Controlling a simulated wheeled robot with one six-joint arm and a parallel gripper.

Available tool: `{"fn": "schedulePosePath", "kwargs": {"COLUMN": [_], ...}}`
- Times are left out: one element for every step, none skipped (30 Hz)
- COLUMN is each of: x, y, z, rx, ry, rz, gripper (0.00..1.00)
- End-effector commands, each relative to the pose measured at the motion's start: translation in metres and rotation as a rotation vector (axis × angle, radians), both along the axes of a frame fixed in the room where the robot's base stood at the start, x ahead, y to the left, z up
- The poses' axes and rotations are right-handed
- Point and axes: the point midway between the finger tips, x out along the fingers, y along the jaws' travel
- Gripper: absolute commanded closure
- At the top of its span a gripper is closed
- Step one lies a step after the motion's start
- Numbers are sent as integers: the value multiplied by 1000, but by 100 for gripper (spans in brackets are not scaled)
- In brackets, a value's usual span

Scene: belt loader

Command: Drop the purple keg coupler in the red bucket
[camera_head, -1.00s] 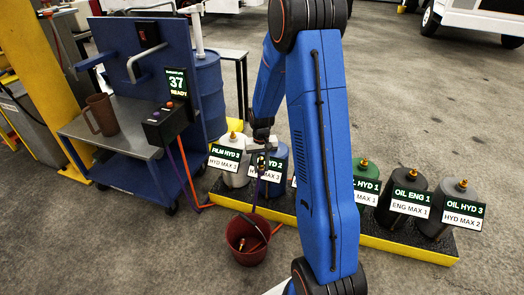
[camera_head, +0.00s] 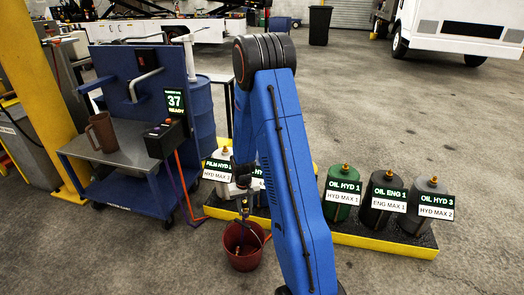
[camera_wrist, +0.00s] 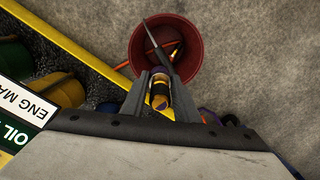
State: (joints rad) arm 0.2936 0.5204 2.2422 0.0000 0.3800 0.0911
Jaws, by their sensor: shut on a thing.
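The red bucket (camera_head: 240,258) stands on the floor in front of the yellow-edged tray. My gripper (camera_head: 244,208) is just above it in the head view, pointing down. In the wrist view my gripper (camera_wrist: 160,82) is shut on the purple keg coupler (camera_wrist: 160,98), a small brass-coloured piece with purple bands. The fingertips overlap the near rim of the red bucket (camera_wrist: 137,48) in that view. An orange hose and a brass-coloured piece lie in the bucket. The exact height of the coupler above the rim is hard to tell.
A blue cart (camera_head: 120,185) with a brown jug (camera_head: 102,132) and a display reading 37 READY stands at the left. Hoses run from it towards the bucket. Several labelled containers stand on the yellow-edged tray (camera_head: 385,243) behind and to the right. Open floor lies in front.

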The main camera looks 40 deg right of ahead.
Motion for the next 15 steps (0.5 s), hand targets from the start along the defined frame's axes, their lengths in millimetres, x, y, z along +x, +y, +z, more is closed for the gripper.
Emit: {"fn": "schedulePosePath", "kwargs": {"x": [0,0,0,0,0,0,0,0,0,0,0,0,0,0,0], "y": [0,0,0,0,0,0,0,0,0,0,0,0,0,0,0], "z": [-6,-8,-12,-14,-15,-17,-19,-20,-21,-22,-23,-23,-23,-23,-23], "rx": [0,0,1,0,0,0,0,0,0,0,0,0,0,0,0], "ry": [1,1,2,1,1,0,0,0,0,0,0,0,-1,-1,-1], "rz": [0,0,0,0,0,0,0,0,0,0,0,0,0,0,0], "gripper": [100,100,100,100,100,100,100,100,100,100,100,100,100,100,100]}}
